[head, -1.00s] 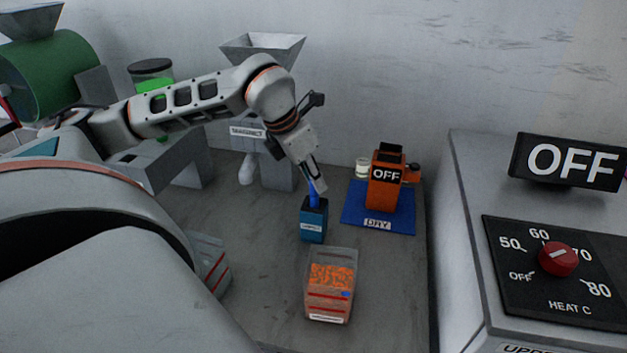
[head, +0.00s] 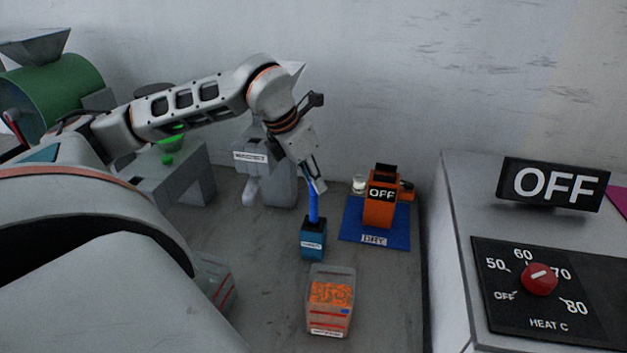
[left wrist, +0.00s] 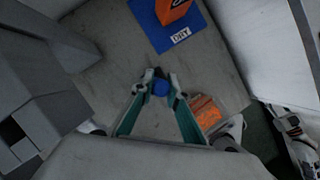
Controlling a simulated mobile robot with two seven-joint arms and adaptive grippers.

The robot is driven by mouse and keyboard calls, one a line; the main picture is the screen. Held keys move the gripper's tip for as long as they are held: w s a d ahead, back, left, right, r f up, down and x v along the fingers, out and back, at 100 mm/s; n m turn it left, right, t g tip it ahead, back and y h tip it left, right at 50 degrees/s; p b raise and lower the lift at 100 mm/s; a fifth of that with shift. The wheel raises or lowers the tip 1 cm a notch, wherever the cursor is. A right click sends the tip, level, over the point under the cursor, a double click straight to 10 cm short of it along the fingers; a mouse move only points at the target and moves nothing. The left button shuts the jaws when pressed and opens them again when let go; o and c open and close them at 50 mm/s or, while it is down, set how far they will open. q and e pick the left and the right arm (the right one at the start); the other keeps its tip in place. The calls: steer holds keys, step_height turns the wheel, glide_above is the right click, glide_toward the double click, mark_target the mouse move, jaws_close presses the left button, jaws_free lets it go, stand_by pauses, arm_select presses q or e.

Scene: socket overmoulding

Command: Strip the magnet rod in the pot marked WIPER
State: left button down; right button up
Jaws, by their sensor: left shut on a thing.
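A blue rod (head: 314,206) stands upright below my left gripper (head: 315,188) in the head view. The gripper is shut on its upper part. The rod's lower end reaches the dark mouth of a small blue pot (head: 313,243); how far inside it goes is hidden. The pot has a white label too small to read. In the left wrist view the blue rod top (left wrist: 160,88) shows between the two fingertips of my left gripper (left wrist: 160,84). My right gripper is not in view.
A clear bin (head: 329,322) of orange granules stands in front of the pot. Behind and right, an orange OFF device (head: 379,208) sits on a blue DRY mat (head: 351,232). A grey heater cabinet (head: 455,230) borders the right. Grey machinery (head: 270,185) stands behind left.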

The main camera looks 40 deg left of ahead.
arm_select(q)
steer(key=shift+r+p, duration=1.35)
steer(key=shift+r, duration=0.35)
